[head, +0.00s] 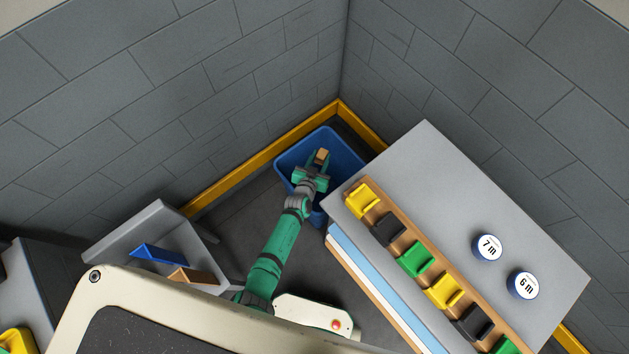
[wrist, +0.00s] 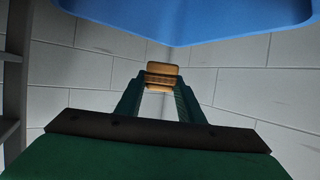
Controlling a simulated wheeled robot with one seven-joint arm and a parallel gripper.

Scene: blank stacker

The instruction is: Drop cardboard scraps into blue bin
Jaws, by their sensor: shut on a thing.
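The blue bin (head: 345,151) stands on the floor in the corner where the two grey walls meet. My gripper (head: 320,164) is over the bin opening in the head view. It is shut on a small brown cardboard scrap (head: 322,155). In the wrist view the scrap (wrist: 161,75) sits between the fingertips of my gripper (wrist: 160,85). The blue bin (wrist: 190,20) fills the top of that view. The bin's inside is mostly hidden by my arm and gripper.
A grey holder (head: 150,225) at left has a blue and a brown piece. A yellow rail (head: 250,160) runs along the wall.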

